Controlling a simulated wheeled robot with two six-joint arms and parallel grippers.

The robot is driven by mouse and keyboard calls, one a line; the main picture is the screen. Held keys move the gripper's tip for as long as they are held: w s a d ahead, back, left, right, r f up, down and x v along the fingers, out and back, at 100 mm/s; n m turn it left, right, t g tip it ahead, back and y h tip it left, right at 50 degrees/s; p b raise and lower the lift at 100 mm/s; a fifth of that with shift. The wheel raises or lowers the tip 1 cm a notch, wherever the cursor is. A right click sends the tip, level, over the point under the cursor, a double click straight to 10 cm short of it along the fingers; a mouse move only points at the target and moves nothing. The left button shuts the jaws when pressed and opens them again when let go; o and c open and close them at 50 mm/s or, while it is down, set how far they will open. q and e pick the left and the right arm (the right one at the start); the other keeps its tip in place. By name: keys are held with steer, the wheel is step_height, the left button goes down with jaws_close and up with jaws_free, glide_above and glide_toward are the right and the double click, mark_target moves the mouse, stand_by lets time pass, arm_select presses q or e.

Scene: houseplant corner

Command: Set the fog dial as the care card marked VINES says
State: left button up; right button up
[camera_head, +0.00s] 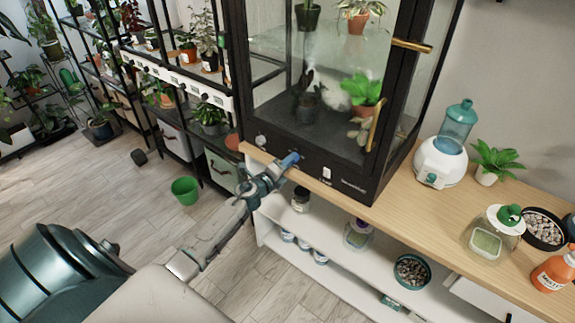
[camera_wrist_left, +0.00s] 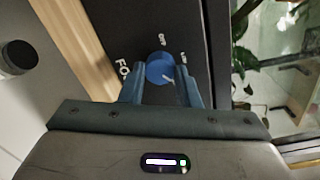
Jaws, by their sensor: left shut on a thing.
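The blue fog dial (camera_head: 290,159) is on the black front base of the glass plant cabinet (camera_head: 312,150). In the left wrist view the dial (camera_wrist_left: 160,68) sits between the two fingers, beside white lettering that reads FOG; smaller setting marks near it are hard to read. A pale pointer line shows on its face, partly hidden by a finger. My left gripper (camera_head: 277,170) is shut on the dial; it also shows in the left wrist view (camera_wrist_left: 160,85). I see no care card that reads VINES. My right gripper is out of view.
The cabinet stands on a wooden counter (camera_head: 400,215). A white knob (camera_head: 261,141) and a white switch (camera_head: 326,174) share its base. A white humidifier (camera_head: 441,162), a small plant (camera_head: 492,160) and jars stand to the right. A green bucket (camera_head: 186,190) is on the floor.

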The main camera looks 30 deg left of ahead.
arm_select(q)
steer(key=shift+f+m+b, duration=0.1)
steer(key=shift+m+b, duration=0.3)
steer(key=shift+m, duration=1.2)
steer(key=o, duration=1)
steer(key=shift+s+a+r+b, duration=0.1)
steer(key=shift+s+b, duration=0.55)
steer(key=shift+s, duration=2.05)
steer(key=shift+s+a+r+b, duration=0.1)
steer(key=shift+s+b, duration=0.55)
steer(key=shift+s, duration=2.05)
